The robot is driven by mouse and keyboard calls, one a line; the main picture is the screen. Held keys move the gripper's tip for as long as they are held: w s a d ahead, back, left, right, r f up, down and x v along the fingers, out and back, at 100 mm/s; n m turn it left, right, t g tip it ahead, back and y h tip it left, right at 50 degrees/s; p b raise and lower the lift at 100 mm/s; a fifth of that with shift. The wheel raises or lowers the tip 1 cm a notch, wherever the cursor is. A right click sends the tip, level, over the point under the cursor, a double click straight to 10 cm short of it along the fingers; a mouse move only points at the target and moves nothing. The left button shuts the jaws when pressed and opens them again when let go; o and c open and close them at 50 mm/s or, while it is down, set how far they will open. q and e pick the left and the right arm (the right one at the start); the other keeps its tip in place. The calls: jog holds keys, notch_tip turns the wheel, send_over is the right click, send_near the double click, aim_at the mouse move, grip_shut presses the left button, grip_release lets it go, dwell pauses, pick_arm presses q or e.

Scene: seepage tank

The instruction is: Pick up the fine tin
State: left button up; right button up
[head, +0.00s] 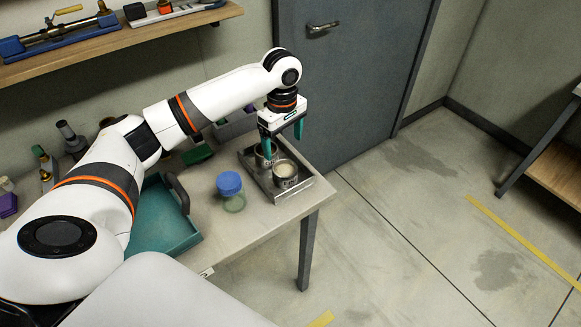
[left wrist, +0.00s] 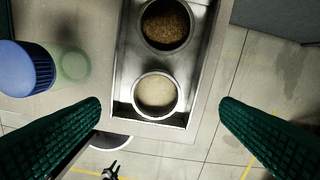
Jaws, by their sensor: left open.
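The fine tin (head: 285,182) is a small metal tin filled with pale, fine grains. It stands upright at the near end of a metal tray (head: 260,183) on the table. In the left wrist view the fine tin (left wrist: 156,92) lies between the two fingers, below the picture's middle. A second tin (left wrist: 166,25) with coarse brown grains stands behind it in the tray; in the head view a finger partly hides this tin. My left gripper (head: 283,141) is open and empty, pointing down above the tray, its green fingers apart from the fine tin.
A jar with a blue lid (head: 230,186) stands left of the metal tray. A teal tray (head: 165,222) with a dark handle lies farther left. Bottles and small items stand along the wall. A shelf (head: 120,42) hangs above. The table edge is close to the tray.

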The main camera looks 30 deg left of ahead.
aim_at(284, 171)
pick_arm(q)
jog(key=f, duration=0.4)
jog(key=shift+s, duration=0.35)
jog(key=shift+w+f, duration=0.1)
jog(key=shift+f, duration=0.15)
jog(key=f, duration=0.1)
jog(key=f+p, duration=0.1)
jog(key=f, duration=0.1)
jog(key=shift+d, duration=0.2)
jog(key=shift+f, duration=1.15)
jog(key=c, duration=1.2)
pick_arm(e)
jog(key=s, duration=0.1)
jog(key=s+r, duration=0.1)
jog(key=shift+s+d+r, duration=0.1)
jog(key=shift+s+r, duration=0.2)
jog(key=shift+s, duration=0.1)
